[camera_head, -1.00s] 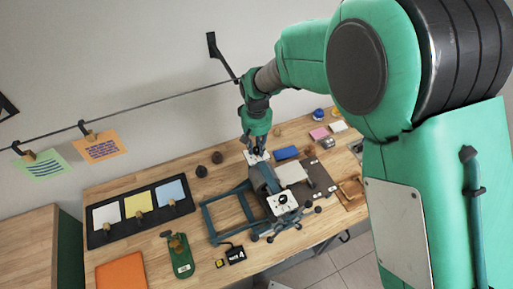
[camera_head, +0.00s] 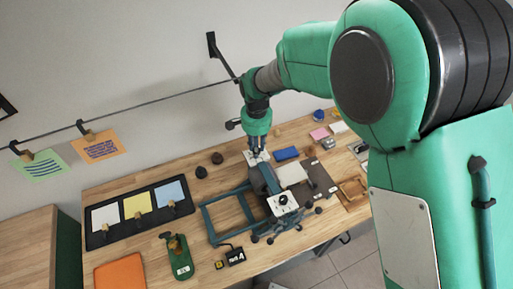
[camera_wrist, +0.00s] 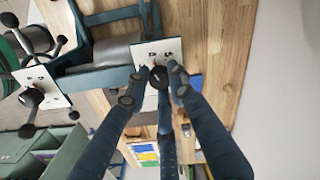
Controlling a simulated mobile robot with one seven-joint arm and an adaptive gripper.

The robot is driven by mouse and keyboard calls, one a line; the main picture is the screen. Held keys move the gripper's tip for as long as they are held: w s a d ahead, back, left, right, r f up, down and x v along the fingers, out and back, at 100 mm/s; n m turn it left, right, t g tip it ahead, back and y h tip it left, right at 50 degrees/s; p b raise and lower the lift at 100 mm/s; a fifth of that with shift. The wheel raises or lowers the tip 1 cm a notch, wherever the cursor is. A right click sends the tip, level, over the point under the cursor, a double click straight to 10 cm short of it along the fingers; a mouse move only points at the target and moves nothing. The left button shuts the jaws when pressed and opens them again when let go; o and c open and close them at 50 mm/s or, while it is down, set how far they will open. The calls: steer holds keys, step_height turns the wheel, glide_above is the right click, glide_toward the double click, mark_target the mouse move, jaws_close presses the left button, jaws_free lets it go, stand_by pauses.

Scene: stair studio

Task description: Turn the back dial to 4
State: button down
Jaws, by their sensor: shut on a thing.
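The back dial (camera_wrist: 158,75) is a dark knob on a white plate (camera_wrist: 170,47) at the rear of a teal-framed press with a grey roller. My gripper (camera_wrist: 157,80) is shut on this knob, with its fingers around it. In the head view my gripper (camera_head: 257,153) points down at the back plate (camera_head: 248,160), and its fingers hide the knob. The marks on the plate are too small to read. A front dial (camera_head: 283,200) sits on another white plate at the press's near end. A small black card (camera_head: 235,256) near the press shows a 4.
A black tray (camera_head: 101,239) with white, yellow and blue sheets lies left of the press. A green stamp-like tool (camera_head: 180,262) and orange pad (camera_head: 121,272) are in front. Blue and pink blocks lie right.

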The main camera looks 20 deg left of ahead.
steer(key=shift+r+m, duration=0.1)
steer(key=shift+m, duration=0.6)
steer(key=c, duration=1.5)
jaws_free()
step_height(320, 180, up, 12)
steer(key=shift+f, duration=0.1)
